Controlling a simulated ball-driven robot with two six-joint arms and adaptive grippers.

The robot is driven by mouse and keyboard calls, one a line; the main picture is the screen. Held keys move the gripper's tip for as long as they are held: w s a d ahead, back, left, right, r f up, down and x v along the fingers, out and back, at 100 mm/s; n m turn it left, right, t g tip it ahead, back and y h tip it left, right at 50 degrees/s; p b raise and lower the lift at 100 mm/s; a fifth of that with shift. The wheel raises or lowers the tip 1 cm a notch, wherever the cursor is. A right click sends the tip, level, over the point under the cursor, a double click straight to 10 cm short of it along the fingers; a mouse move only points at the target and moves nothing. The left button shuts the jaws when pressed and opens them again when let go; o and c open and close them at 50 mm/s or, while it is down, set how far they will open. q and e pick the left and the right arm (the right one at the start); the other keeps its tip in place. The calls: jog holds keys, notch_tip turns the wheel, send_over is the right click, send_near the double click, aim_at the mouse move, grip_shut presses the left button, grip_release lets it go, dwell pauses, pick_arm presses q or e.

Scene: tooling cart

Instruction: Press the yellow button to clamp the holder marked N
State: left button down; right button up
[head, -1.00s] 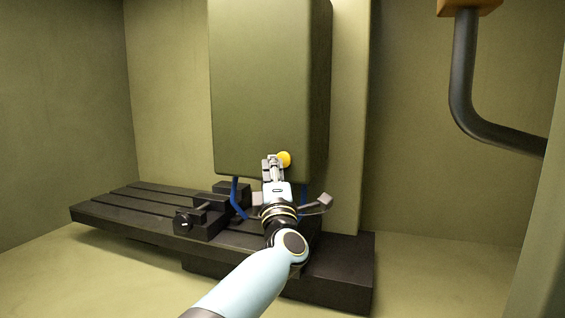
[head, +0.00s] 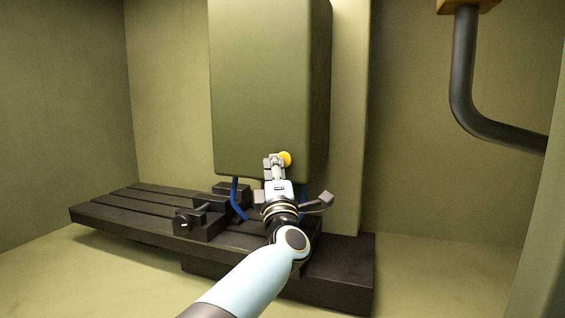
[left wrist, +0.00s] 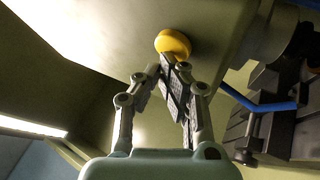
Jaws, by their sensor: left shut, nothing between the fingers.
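The yellow button (head: 285,159) is a round knob low on the front of the green machine head (head: 265,90). My left gripper (head: 274,160) is shut and empty, with its fingertips at the button's lower left edge in the head view. In the left wrist view the fingertips (left wrist: 168,62) overlap the lower edge of the yellow button (left wrist: 173,42); they look in contact or very close, and I cannot tell whether it is pressed in. The holder marked N is not visible. My right gripper is not in view.
A black slotted table (head: 130,212) with a vise (head: 200,218) lies below the machine head. Blue hoses (head: 236,200) hang beside my left gripper; one also shows in the left wrist view (left wrist: 255,102). A dark bent pipe (head: 463,80) is at the upper right.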

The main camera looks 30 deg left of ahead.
pick_arm(q)
jog(key=shift+w, duration=0.15)
dwell(0.3)
jog(key=shift+s+d+p, duration=0.2)
jog(key=shift+s+p, duration=0.3)
jog(key=shift+s, duration=0.35)
jog(key=shift+s, duration=0.1)
jog(key=s+p, duration=0.1)
jog(key=s, duration=0.1)
jog(key=s+d+p, duration=0.1)
jog(key=s, duration=0.1)
jog(key=shift+s, duration=0.35)
dwell(0.5)
